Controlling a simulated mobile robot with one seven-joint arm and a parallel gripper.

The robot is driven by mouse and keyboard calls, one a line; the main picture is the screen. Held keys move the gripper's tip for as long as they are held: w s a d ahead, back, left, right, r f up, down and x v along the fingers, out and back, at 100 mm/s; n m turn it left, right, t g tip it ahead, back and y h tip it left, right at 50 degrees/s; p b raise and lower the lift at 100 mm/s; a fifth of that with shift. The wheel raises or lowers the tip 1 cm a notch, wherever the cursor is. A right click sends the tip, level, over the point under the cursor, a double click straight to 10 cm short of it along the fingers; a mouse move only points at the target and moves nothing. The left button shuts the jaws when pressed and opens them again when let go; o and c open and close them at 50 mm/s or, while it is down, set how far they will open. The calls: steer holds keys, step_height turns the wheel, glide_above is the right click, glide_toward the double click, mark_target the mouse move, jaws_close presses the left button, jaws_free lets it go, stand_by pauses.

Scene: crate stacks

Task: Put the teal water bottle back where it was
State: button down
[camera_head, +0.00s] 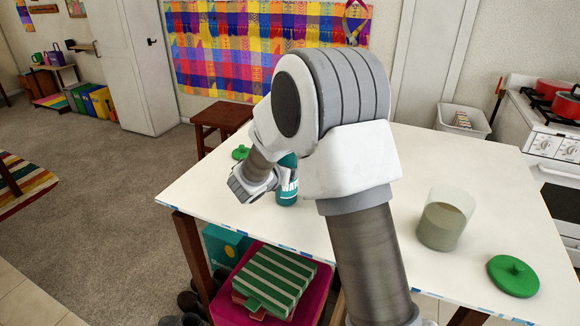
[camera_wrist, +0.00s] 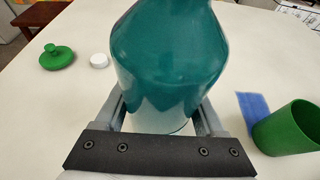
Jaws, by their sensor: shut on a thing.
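The teal water bottle (camera_head: 287,194) is over the white table (camera_head: 330,240), partly hidden by my arm in the head view. It fills the upper middle of the wrist view (camera_wrist: 168,60). My gripper (camera_wrist: 163,112) is shut on the bottle, with one finger on each side of it. In the head view my gripper (camera_head: 276,186) is partly covered by my own arm. I cannot tell whether the bottle's base touches the table.
A green knobbed lid (camera_wrist: 57,58), a white cap (camera_wrist: 98,61), a blue cloth (camera_wrist: 257,107) and a green cup (camera_wrist: 287,128) are around the bottle. A jar with beige contents (camera_head: 444,225) and another green lid (camera_head: 513,276) are at the table's right. A stool (camera_head: 219,115) stands behind.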

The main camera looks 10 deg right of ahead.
steer(key=shift+f, duration=0.15)
jaws_free()
